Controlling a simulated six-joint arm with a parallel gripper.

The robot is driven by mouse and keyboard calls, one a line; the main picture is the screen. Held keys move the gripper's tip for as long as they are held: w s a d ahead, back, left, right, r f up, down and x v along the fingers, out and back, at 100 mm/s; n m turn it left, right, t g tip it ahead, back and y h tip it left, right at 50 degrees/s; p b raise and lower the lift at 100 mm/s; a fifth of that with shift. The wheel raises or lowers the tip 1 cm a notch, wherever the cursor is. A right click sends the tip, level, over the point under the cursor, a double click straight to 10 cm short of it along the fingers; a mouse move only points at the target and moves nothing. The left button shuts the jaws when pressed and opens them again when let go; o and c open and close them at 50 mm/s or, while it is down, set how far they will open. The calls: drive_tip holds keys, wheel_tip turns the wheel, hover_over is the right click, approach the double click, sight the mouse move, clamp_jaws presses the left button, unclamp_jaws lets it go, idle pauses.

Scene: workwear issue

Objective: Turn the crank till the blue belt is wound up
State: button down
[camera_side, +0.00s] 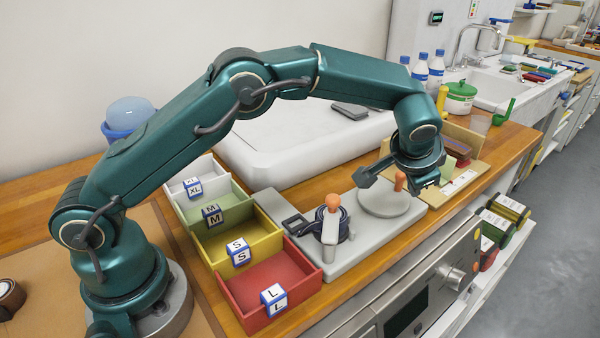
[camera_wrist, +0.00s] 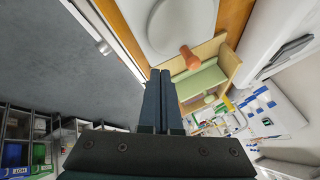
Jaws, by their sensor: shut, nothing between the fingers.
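A grey plate (camera_side: 350,245) on the counter bears a round light-grey disc (camera_side: 380,205) with an upright orange knob (camera_side: 400,181). Nearer, on the same plate, a dark blue belt (camera_side: 328,226) is coiled around a post with an orange ball top (camera_side: 334,200). A dark buckle (camera_side: 297,225) lies at its left. In the wrist view the shut, empty fingers (camera_wrist: 160,75) are just left of the orange knob (camera_wrist: 189,57); no contact is visible.
Red (camera_side: 250,298), yellow (camera_side: 222,247), green and white bins stand left of the plate. A tan open box (camera_side: 450,190) stands just right of the disc. A large white block (camera_side: 300,150) is behind. The counter's front edge is close by.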

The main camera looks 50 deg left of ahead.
sight(399, 179)
drive_tip(key=w+a, duration=0.1)
drive_tip(key=w+a+f, duration=0.1)
drive_tip(key=shift+w+a+f, duration=0.1)
drive_tip(key=shift+a+f, duration=0.2)
drive_tip(key=shift+w+a, duration=0.35)
drive_tip(key=shift+a, duration=0.2)
drive_tip(key=shift+w+a, duration=0.3)
drive_tip(key=shift+w, duration=0.1)
idle(0.4)
drive_tip(key=shift+w+a, duration=0.4)
drive_tip(key=shift+a, duration=0.35)
drive_tip(key=shift+a, duration=0.1)
idle(1.2)
